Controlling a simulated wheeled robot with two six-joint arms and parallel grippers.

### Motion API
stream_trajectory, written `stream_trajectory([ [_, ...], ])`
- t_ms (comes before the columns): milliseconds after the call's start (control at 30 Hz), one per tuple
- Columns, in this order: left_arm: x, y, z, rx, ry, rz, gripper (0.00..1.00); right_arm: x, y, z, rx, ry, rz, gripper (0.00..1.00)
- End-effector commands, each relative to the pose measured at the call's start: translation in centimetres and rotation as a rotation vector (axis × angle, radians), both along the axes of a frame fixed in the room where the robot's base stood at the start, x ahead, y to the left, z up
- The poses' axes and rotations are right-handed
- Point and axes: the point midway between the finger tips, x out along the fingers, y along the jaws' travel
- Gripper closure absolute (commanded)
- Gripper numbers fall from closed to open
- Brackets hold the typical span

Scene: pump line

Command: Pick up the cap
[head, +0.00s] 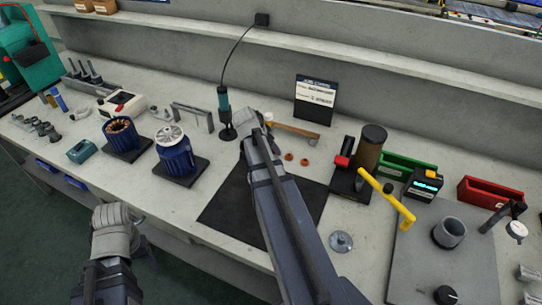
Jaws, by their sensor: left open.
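A grey metal disc (341,241) with a raised centre lies flat on the bench, right of the dark mat; it may be the cap, but I cannot be sure. Two small orange-red round pieces (296,159) lie farther back. My left gripper (138,222) is open at the bottom left, in front of the bench edge and far from the disc; its fingers are mostly hidden by its wrist. My right arm reaches over the mat, and its gripper (252,125) is near the wooden-handled tool. Its fingers are hidden, so I cannot see whether they hold anything.
The dark mat (225,208) lies partly under my right arm. Two motors (175,157) stand on the left. A wooden-handled tool (297,131) lies behind. A yellow-handled press (388,198) stands right of the mat, beside a grey plate (420,262) with a cup-like fixture (449,233).

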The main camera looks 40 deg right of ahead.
Motion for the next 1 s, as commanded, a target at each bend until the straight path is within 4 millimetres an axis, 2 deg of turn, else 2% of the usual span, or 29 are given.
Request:
stream_trajectory([
  [33,-0.01,0.0,-0.6,0.0,0.0,0.0,0.34,0.1,-0.22,-0.6,0.0,0.0,-0.001,0.27],
  [267,0.0,0.0,-0.39,0.0,0.0,0.0,0.34,0.08,-0.27,-0.39,0.0,0.0,0.001,0.27],
  [867,0.0,0.0,-0.4,0.0,0.0,0.0,0.34,0.08,-0.25,-0.39,0.0,0.0,0.001,0.94],
  [1000,0.0,0.0,-0.4,0.0,0.0,0.0,0.34,0.08,-0.25,-0.39,-0.001,0.0,0.001,0.95],
])
